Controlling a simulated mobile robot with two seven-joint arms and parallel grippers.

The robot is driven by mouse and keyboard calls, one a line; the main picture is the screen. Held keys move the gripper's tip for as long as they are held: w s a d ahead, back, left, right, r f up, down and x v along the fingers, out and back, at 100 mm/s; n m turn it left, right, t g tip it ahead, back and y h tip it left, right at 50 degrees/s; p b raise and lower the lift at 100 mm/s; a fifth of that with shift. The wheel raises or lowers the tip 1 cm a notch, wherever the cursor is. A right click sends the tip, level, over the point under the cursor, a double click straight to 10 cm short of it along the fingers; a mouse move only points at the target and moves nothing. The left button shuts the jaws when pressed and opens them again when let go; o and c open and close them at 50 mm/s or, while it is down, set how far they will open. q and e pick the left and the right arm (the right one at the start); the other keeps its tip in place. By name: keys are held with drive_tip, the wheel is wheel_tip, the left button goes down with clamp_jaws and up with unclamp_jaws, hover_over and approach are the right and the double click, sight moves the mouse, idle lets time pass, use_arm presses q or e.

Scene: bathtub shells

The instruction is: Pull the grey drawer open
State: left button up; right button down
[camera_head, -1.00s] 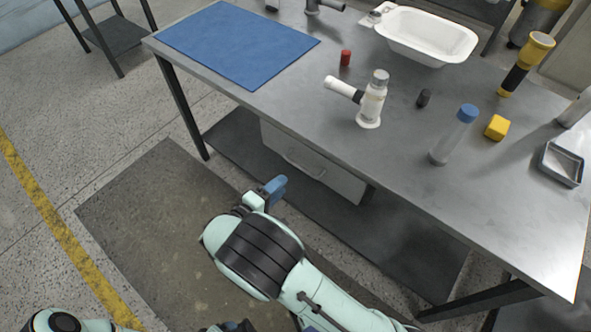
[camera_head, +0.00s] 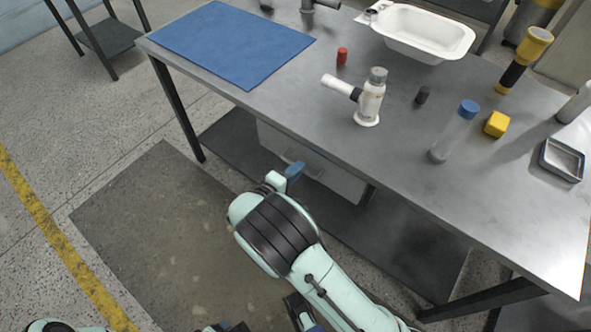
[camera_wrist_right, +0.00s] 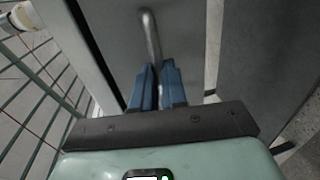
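The grey drawer (camera_head: 335,181) hangs under the front of the metal workbench. Its front also shows in the right wrist view (camera_wrist_right: 115,45). The bar handle (camera_wrist_right: 150,35) runs down between the blue fingers of my right gripper (camera_wrist_right: 158,80), which sit close on either side of it. The gripper appears shut on the handle. In the head view my right gripper (camera_head: 293,172) is at the drawer front and covers part of the handle. The drawer looks flush under the bench.
On the workbench (camera_head: 400,165) are a blue mat (camera_head: 232,45), a white basin (camera_head: 425,33), a white fitting (camera_head: 370,98), a blue-capped tube (camera_head: 455,132) and a yellow block (camera_head: 497,124). A lower shelf (camera_head: 400,245) lies beneath. The dark floor mat (camera_head: 150,225) is clear.

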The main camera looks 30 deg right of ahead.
use_arm(q)
drive_tip(key=shift+s+d+r+g+p, duration=0.15)
drive_tip(key=shift+s+d+r+p, duration=0.2)
drive_tip(key=shift+s, duration=0.2)
drive_tip(key=shift+s+d+r+g+p, duration=0.15)
drive_tip(key=shift+s+d+r+p, duration=0.05)
drive_tip(key=shift+s+r+p, duration=0.25)
use_arm(e)
drive_tip(key=f+v, duration=0.2)
drive_tip(key=v, duration=1.1)
drive_tip(key=a+f+v, duration=0.1)
drive_tip(key=f+v, duration=0.2)
drive_tip(key=v, duration=1.1)
drive_tip(key=shift+s+f, duration=0.15)
drive_tip(key=shift+f, duration=0.15)
drive_tip(key=c, duration=1.2)
unclamp_jaws()
drive_tip(key=shift+o, duration=0.2)
use_arm(q)
drive_tip(key=shift+s+a+h, duration=0.1)
drive_tip(key=shift+s+h, duration=0.1)
drive_tip(key=shift+h, duration=0.1)
use_arm(e)
drive_tip(key=shift+a, duration=0.15)
